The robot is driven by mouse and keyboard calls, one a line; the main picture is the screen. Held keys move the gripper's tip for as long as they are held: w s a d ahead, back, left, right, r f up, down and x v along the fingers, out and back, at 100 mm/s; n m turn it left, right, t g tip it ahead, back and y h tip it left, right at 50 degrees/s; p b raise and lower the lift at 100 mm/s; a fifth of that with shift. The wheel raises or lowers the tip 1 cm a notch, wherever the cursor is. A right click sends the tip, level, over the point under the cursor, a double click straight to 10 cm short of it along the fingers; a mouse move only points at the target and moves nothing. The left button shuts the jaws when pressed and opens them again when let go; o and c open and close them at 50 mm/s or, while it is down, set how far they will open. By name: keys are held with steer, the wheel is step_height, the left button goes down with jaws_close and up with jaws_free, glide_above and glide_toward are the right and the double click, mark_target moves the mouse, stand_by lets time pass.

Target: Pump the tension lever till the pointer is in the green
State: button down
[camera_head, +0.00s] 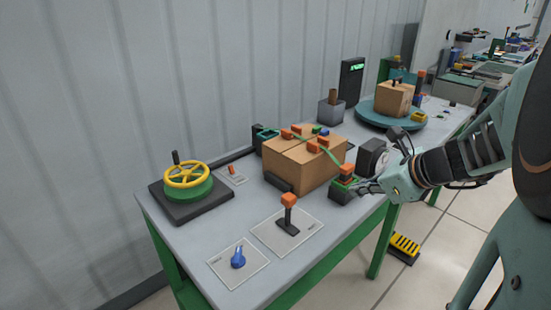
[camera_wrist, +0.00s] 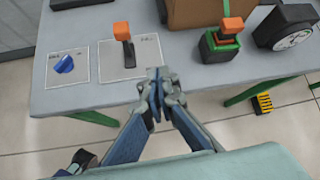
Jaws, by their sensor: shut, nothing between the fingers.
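A black-and-green strap tensioner (camera_head: 342,191) with an orange-topped lever (camera_head: 347,170) stands at the table's front edge, right of a strapped cardboard box. It also shows in the wrist view (camera_wrist: 220,45). Beside it is a round black gauge (camera_head: 372,157); its white dial faces the wrist camera (camera_wrist: 293,37), but I cannot make out the pointer or any green zone. My gripper (camera_head: 362,187) is shut and empty, in front of the table edge near the tensioner. In the wrist view its fingertips (camera_wrist: 157,76) are together, apart from the lever.
A second orange-knobbed lever (camera_head: 289,207) stands on a plate left of the tensioner, with a blue knob (camera_head: 238,258) farther left. The cardboard box (camera_head: 300,165) is behind. A yellow handwheel (camera_head: 187,174) is at the far left. A yellow pedal (camera_head: 404,246) lies on the floor.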

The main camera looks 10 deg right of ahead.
steer(key=s+a+f+m+g+y, duration=0.1)
steer(key=a+f, duration=0.2)
steer(key=a, duration=0.2)
steer(key=shift+s+y, duration=0.25)
steer(key=shift+y, duration=0.15)
steer(key=shift+a+f, duration=0.1)
steer(key=b, duration=0.2)
glide_toward(288, 211)
steer(key=w+f, duration=0.1)
steer(key=w+a+f, duration=0.1)
steer(key=w, duration=0.1)
steer(key=shift+a, duration=0.1)
steer(key=shift+r+p, duration=0.15)
steer(key=shift+p, duration=0.35)
